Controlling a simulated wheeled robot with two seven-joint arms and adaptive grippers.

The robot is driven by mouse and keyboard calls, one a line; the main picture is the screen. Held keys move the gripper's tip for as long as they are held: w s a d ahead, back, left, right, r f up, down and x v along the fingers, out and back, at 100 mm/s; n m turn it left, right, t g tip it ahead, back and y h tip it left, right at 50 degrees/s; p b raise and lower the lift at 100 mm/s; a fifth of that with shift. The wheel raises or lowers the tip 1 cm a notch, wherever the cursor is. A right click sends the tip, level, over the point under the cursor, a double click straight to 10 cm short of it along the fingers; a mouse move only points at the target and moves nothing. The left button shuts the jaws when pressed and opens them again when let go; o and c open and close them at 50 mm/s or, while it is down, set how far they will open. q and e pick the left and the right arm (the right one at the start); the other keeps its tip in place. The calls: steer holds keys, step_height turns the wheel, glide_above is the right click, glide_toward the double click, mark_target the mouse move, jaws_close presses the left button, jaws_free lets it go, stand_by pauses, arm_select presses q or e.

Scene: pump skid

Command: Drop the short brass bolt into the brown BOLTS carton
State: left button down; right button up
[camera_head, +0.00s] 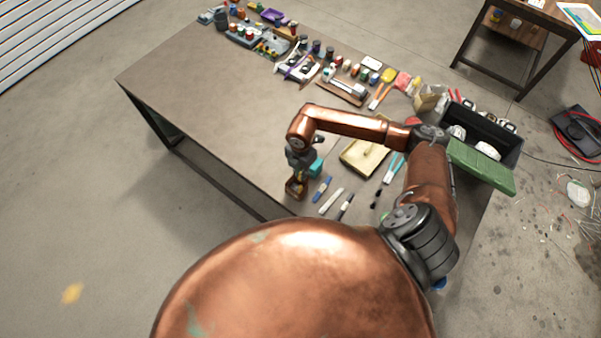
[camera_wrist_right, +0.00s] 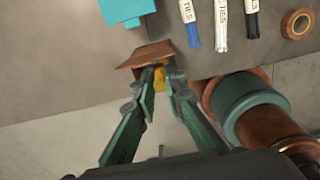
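The brown carton (camera_head: 295,189) stands near the front edge of the table, under my right gripper (camera_head: 297,178). In the right wrist view the carton (camera_wrist_right: 145,56) lies just beyond the fingertips; its lettering cannot be read. My right gripper (camera_wrist_right: 161,72) is closed around a small yellow, brass-coloured piece (camera_wrist_right: 160,78), which looks like the short brass bolt. The fingertips overlap the carton's opening in that view; I cannot tell how deep they are. The bolt is too small to make out in the head view. My left gripper is not in view.
A teal block (camera_wrist_right: 126,10) stands close to the carton. Blue, white and black tie bundles (camera_wrist_right: 221,22) lie beside it, with a copper-coloured roll (camera_wrist_right: 297,24). A cream tray (camera_head: 362,160) is farther right. The table's left part (camera_head: 220,105) is clear.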

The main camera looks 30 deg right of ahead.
steer(key=o, duration=0.5)
step_height(320, 180, up, 12)
stand_by(0.5)
stand_by(0.4)
